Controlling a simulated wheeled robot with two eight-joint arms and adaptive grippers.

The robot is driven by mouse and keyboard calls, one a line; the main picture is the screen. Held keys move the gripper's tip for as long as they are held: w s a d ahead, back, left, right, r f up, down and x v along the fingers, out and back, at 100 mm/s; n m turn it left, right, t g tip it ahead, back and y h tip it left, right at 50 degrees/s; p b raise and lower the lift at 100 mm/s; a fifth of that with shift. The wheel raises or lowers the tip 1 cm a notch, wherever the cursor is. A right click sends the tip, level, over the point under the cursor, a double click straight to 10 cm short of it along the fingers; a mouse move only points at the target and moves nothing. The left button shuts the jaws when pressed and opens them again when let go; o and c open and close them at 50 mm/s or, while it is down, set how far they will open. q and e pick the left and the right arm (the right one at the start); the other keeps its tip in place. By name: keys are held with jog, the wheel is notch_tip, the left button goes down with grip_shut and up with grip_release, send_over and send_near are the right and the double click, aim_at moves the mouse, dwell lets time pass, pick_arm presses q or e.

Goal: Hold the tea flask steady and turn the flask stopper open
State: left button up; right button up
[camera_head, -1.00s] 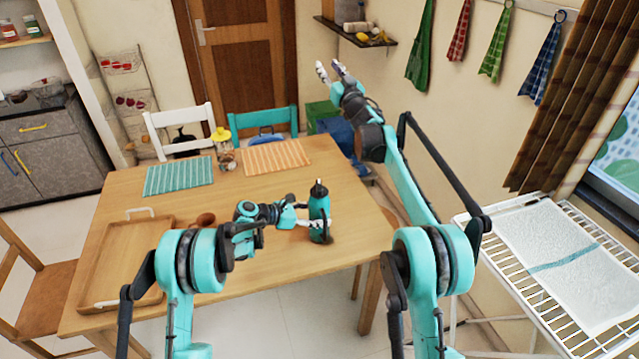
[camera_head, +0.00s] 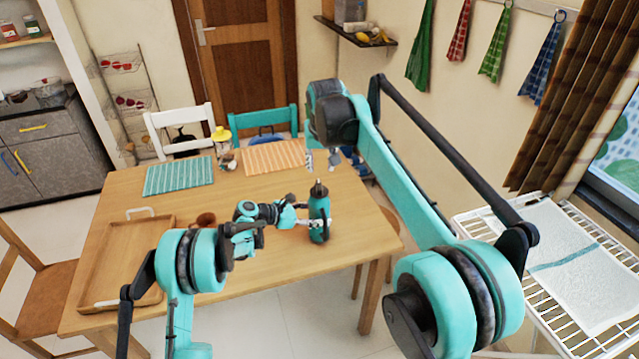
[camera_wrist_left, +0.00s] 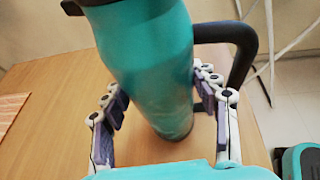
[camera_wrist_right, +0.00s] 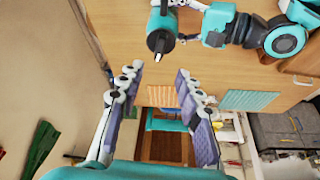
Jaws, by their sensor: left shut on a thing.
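The teal tea flask (camera_head: 318,213) stands upright on the wooden table near its right front part. Its dark stopper (camera_head: 318,188) is on top; the stopper also shows in the right wrist view (camera_wrist_right: 160,42). My left gripper (camera_head: 314,223) is shut around the flask's lower body from the left; in the left wrist view its fingers flank the flask (camera_wrist_left: 150,70), beside the black handle (camera_wrist_left: 240,45). My right gripper (camera_head: 322,160) points down above and behind the stopper. Its fingers are spread and empty in the right wrist view (camera_wrist_right: 160,95), apart from the stopper.
A wooden tray (camera_head: 112,290) lies at the table's left. Placemats in teal (camera_head: 178,177) and orange (camera_head: 275,157), and a yellow-topped jar (camera_head: 222,143), are at the back. A small brown pot (camera_head: 203,220) stands behind my left arm. A wire rack (camera_head: 530,290) stands at right.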

aim_at(319, 185)
jog(key=x, duration=1.1)
jog(key=shift+w+f, duration=0.15)
jog(key=shift+f, duration=0.1)
grip_shut()
